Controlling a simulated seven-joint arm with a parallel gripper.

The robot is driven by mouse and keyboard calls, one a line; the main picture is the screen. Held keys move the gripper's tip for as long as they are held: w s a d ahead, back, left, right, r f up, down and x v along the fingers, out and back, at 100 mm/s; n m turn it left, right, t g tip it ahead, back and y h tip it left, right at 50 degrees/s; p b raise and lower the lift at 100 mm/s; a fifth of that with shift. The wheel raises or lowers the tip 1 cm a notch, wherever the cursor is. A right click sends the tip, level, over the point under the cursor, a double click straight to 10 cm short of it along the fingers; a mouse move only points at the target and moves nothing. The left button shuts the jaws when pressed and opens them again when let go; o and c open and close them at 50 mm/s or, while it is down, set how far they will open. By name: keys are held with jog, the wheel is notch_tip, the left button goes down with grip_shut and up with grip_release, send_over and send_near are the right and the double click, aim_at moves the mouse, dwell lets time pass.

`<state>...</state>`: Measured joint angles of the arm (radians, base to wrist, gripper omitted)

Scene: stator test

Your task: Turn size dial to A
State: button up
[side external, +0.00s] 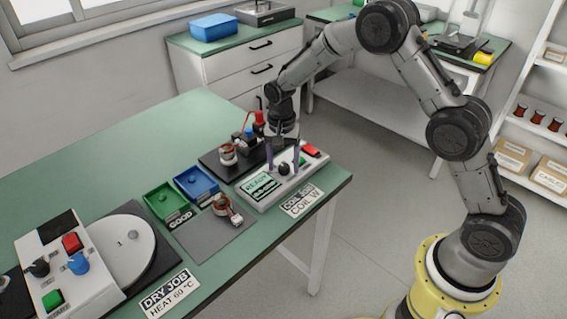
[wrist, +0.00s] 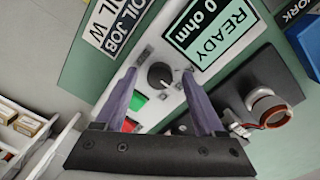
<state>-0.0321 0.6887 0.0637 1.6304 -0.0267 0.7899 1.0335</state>
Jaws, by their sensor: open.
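A black dial (wrist: 160,75) sits on the light panel of a tester (side external: 258,203) with a screen reading READY; the dial (side external: 284,169) also shows in the side external view. My gripper (wrist: 159,73) is open, pointing down, with one purple finger on each side of this dial. In the side external view my gripper (side external: 283,171) is over the tester. I cannot tell whether the fingers touch the dial.
A green button (wrist: 138,104) and a red button (side external: 311,151) are close to the dial. A dark stand with a coil (side external: 228,153) is behind the tester. Green (side external: 165,203) and blue (side external: 196,185) trays are to its left. A machine with black and blue knobs (side external: 78,264) is at far left.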

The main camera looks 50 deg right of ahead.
jog(key=shift+f, duration=0.1)
grip_shut()
dwell(0.4)
jog(key=n, duration=0.4)
jog(key=shift+n, duration=2.3)
grip_release()
